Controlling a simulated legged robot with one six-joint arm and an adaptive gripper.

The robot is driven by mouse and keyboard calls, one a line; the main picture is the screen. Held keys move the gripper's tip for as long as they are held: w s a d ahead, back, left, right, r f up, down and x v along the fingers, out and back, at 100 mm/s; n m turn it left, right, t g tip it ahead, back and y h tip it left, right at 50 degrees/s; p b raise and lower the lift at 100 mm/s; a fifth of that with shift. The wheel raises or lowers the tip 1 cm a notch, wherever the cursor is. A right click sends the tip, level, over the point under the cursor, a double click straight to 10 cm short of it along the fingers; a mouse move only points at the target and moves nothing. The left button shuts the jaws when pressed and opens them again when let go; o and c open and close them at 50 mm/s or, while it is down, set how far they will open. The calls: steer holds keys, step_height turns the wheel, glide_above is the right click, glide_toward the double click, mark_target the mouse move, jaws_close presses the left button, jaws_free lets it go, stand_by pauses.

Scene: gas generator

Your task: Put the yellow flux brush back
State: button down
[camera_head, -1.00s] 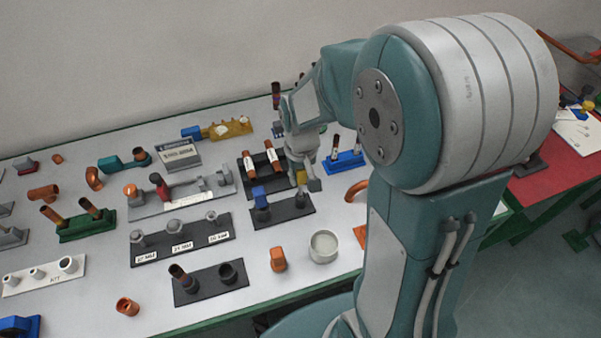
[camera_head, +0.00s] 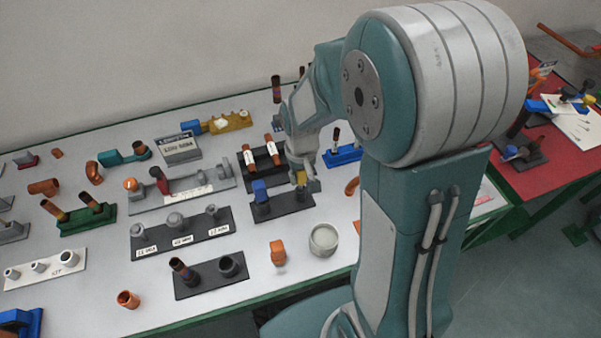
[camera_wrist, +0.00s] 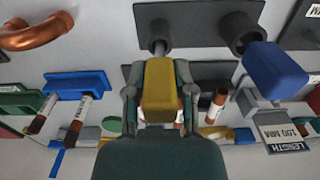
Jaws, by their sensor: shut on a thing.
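My gripper (camera_wrist: 160,108) is shut on the yellow flux brush (camera_wrist: 159,82), with a finger on each side of its yellow handle. In the head view the yellow brush (camera_head: 301,178) shows just above the right end of a dark holder plate (camera_head: 287,204). The blue brush (camera_head: 260,190) stands at that plate's left end. In the wrist view the holder plate (camera_wrist: 195,18) is at the top, and the blue brush (camera_wrist: 275,70) is to the right. A grey shaft below the yellow handle reaches toward the plate. I cannot tell whether it is seated.
A plate with two labelled copper tubes (camera_head: 262,155) lies just behind the holder. A blue stand (camera_head: 343,154) and a copper elbow (camera_head: 351,187) are to the right. A round tin (camera_head: 323,238) and an orange fitting (camera_head: 278,252) stand in front.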

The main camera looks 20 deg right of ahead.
steer(key=shift+f, duration=0.1)
steer(key=shift+c, duration=1.9)
jaws_free()
step_height(320, 180, up, 12)
steer(key=shift+f, duration=0.1)
steer(key=s+r+t, duration=0.5)
steer(key=s+r, duration=0.3)
steer(key=s, duration=0.6)
steer(key=shift+r+t, duration=0.15)
steer(key=shift+t, duration=0.15)
steer(key=shift+c, duration=0.3)
